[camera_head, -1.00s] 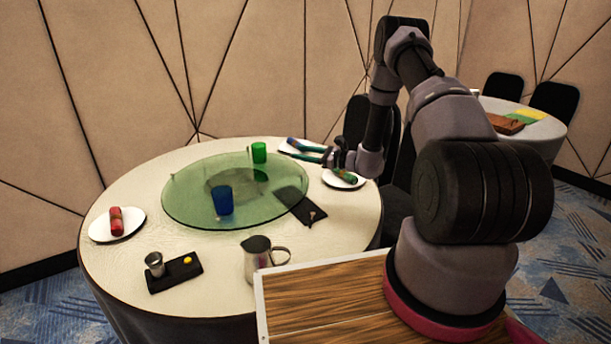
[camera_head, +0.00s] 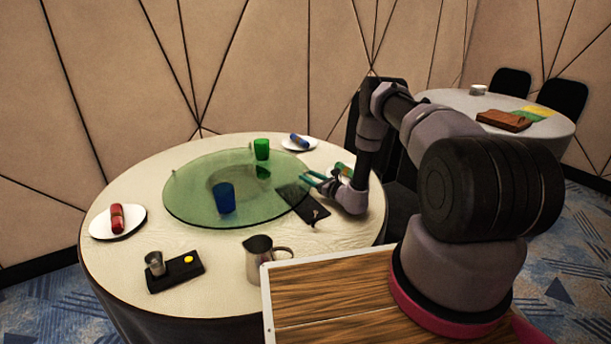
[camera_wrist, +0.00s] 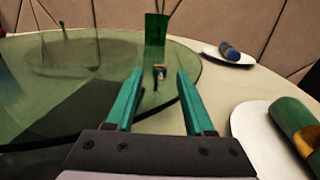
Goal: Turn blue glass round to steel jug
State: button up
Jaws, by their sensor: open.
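The blue glass (camera_head: 223,198) stands on the front part of the round green glass turntable (camera_head: 180,205). The steel jug (camera_head: 259,258) stands on the white tablecloth at the table's front, its handle to the right. My gripper (camera_head: 308,179) is at the turntable's right edge, with its green fingers pointing left. It is open and empty. In the wrist view the fingers (camera_wrist: 157,100) are spread near the turntable rim (camera_wrist: 198,75), with a small knob-like piece between them farther off. I cannot tell if they touch the rim. The blue glass is not clearly visible there.
A green glass (camera_head: 261,149) stands at the turntable's back. Plates with rolled napkins (camera_head: 117,217) stand around the table. A black tray (camera_head: 176,272) with a metal cup is at the front left.

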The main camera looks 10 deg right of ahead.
jog(key=shift+x, duration=1.25)
grip_shut()
dwell(0.5)
